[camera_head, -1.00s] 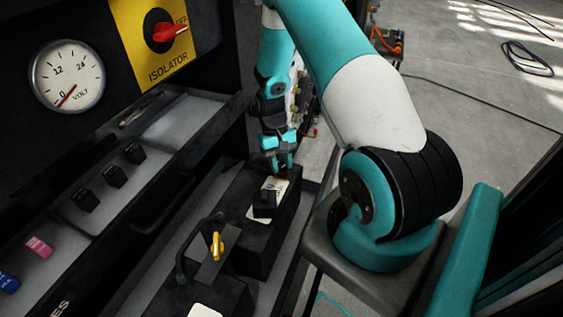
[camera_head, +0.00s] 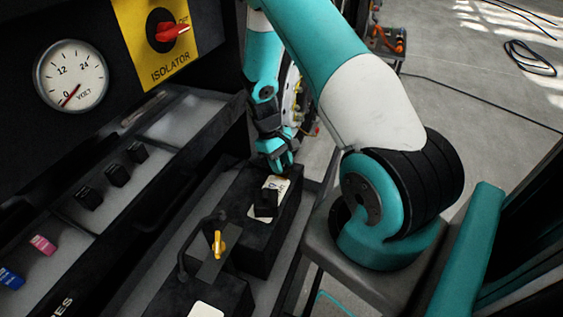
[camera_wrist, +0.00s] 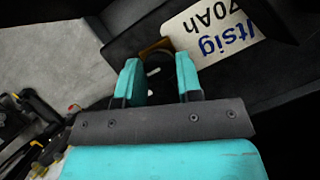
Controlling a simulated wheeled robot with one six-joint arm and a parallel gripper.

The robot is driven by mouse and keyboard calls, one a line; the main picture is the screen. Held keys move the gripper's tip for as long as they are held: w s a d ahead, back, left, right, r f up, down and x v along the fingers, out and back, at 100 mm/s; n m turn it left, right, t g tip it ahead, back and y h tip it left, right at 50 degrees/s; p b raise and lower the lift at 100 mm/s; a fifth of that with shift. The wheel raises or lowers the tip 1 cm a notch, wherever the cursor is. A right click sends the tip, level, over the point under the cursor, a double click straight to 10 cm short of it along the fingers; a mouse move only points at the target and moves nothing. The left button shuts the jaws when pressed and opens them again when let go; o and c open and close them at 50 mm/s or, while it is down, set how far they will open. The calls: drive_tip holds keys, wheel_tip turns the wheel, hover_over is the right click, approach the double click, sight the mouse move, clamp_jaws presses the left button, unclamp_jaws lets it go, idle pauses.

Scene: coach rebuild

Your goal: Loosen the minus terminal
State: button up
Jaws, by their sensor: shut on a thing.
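The far black battery (camera_head: 285,222) carries a white label reading 70Ah, also seen in the wrist view (camera_wrist: 211,32). My gripper (camera_head: 281,168) is at the far end of this battery, pointing down. In the wrist view my gripper (camera_wrist: 160,78) has its teal fingers on either side of a small dark part, which I take to be the minus terminal (camera_wrist: 155,68). The fingers are shut on it. A brownish edge shows just beyond it. The fingers hide most of the terminal in the head view.
A yellow wing-shaped piece (camera_head: 218,243) stands near a dark cable on the nearer battery. A red isolator switch (camera_head: 173,30) and a voltmeter (camera_head: 71,75) with its needle near 0 are on the panel. A tray at left holds black blocks (camera_head: 117,175) and pink and blue fuses (camera_head: 43,244).

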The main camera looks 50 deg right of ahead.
drive_tip(key=o, duration=0.9)
drive_tip(key=shift+o, duration=0.2)
drive_tip(key=b+v, duration=0.1)
drive_tip(key=v, duration=1.6)
drive_tip(key=shift+w+r, duration=0.1)
